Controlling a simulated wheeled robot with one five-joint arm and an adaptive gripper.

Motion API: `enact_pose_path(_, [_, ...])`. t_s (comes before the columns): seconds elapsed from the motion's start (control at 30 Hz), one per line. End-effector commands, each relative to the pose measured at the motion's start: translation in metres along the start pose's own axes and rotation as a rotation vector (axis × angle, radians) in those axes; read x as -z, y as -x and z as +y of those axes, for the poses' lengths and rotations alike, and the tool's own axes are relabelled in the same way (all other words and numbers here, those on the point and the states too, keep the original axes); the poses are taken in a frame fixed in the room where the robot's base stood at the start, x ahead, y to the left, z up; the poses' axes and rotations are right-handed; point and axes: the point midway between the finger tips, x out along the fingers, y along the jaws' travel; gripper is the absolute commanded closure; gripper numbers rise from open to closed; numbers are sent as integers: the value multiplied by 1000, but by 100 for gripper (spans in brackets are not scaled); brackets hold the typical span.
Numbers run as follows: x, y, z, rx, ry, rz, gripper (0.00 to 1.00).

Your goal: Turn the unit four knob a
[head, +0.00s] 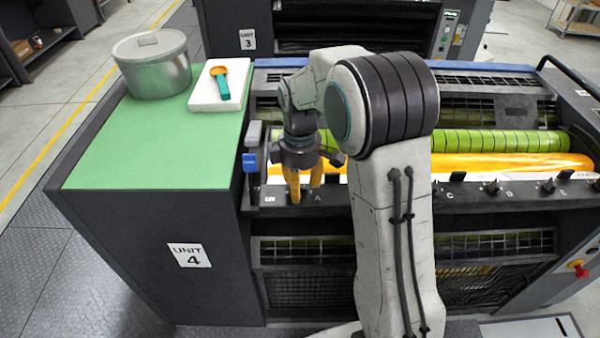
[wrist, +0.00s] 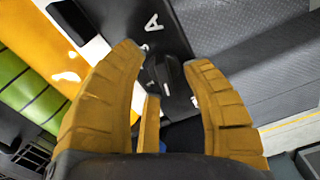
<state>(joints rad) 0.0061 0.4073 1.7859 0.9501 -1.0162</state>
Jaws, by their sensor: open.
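Unit four is the dark machine with a "UNIT 4" label (head: 190,255) on its side. Its front rail carries small black knobs with white letters. In the wrist view knob A (wrist: 168,76) is a small black knob near the letter A (wrist: 153,20). My gripper (wrist: 164,58) is open, with its curved yellow fingers on either side of the knob and visible gaps between. Whether the fingertips reach its height is unclear.
More knobs, such as knob D (head: 491,187) and knob E (head: 547,186), stand along the rail to the right. A blue tab (head: 249,161) is just left. Yellow and green rollers (head: 500,142) lie behind. A metal pot (head: 152,68) stands on the green top (head: 150,140).

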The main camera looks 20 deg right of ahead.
Motion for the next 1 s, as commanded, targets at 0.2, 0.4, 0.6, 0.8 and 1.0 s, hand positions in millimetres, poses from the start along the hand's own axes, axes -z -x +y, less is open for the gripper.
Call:
enact_pose_path(0.2, [1,25,1,-5,0,3,56])
enact_pose_path(0.4, [0,60,1,-5,0,3,56])
enact_pose_path(0.6, [0,91,1,-4,0,2,56])
enact_pose_path(0.8, [0,110,1,-2,0,1,56])
enact_pose_path(1.0, [0,117,0,-1,0,1,56])
